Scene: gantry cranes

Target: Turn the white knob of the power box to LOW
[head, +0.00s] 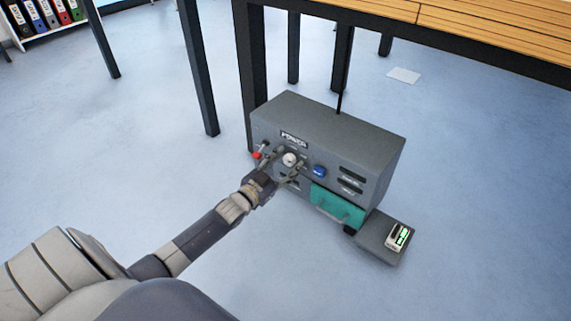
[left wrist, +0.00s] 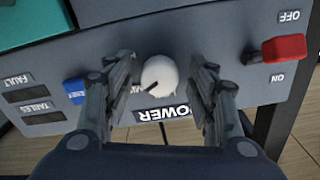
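The grey power box (head: 335,135) stands on the floor beside a table leg. Its white knob (head: 289,159) is on the front face, below the POWER label. My left gripper (head: 290,168) is at the front face, around the knob. In the left wrist view the white knob (left wrist: 160,76) sits between the two fingers of my left gripper (left wrist: 160,85), with a visible gap on each side. The gripper is open. A dark pointer line shows on the knob. The dial markings around it are mostly hidden by the fingers. My right gripper is not in view.
A red switch (left wrist: 284,48) with ON and OFF labels and a blue button (head: 320,171) flank the knob. A teal drawer (head: 337,206) is below. A small device with a green display (head: 398,236) lies on a grey plate beside the box. Wooden table (head: 480,30) overhead behind.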

